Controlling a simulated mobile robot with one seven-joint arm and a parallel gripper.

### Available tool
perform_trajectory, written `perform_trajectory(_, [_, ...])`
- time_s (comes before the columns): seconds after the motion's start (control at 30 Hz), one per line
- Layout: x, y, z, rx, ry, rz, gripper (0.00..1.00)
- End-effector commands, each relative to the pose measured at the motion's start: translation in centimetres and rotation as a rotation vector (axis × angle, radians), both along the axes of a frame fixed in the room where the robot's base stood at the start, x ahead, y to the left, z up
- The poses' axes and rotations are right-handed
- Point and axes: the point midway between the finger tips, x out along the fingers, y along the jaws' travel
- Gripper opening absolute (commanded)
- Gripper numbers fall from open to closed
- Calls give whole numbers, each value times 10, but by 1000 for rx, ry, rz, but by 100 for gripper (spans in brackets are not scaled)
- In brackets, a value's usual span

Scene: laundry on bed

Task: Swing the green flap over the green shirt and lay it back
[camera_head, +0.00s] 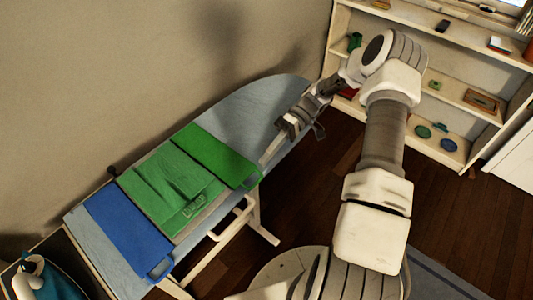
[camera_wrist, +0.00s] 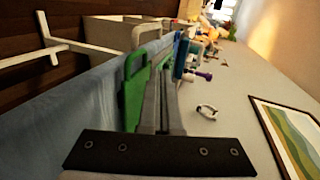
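The green flap (camera_head: 210,155) lies flat on the right of the folding board, with a loop handle at its near right corner. The green shirt (camera_head: 165,185) lies on the grey middle panel, partly folded, with a small printed patch near its lower edge. A blue flap (camera_head: 128,228) lies flat on the left. My gripper (camera_head: 264,163) is just right of the green flap, near its handle. In the wrist view its grey fingers (camera_wrist: 165,95) look shut together and hold nothing visible. The flap's green edge and handle (camera_wrist: 134,90) show just left of them; contact cannot be told.
The blue-grey ironing board (camera_head: 262,105) has bare room at its far rounded end. An iron (camera_head: 38,275) stands at the lower left. A wooden shelf (camera_head: 455,85) with small objects stands at the back right. A wall runs along the far left side.

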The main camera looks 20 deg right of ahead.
Motion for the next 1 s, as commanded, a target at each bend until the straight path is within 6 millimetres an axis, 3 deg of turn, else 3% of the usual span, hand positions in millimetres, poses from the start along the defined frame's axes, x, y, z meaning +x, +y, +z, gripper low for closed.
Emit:
perform_trajectory(0.1, [0, -1, -15, -1, 0, 0, 0])
perform_trajectory(0.4, [0, -1, -29, -2, 0, 1, 0])
perform_trajectory(1.0, [0, -1, -33, -3, -1, 1, 0])
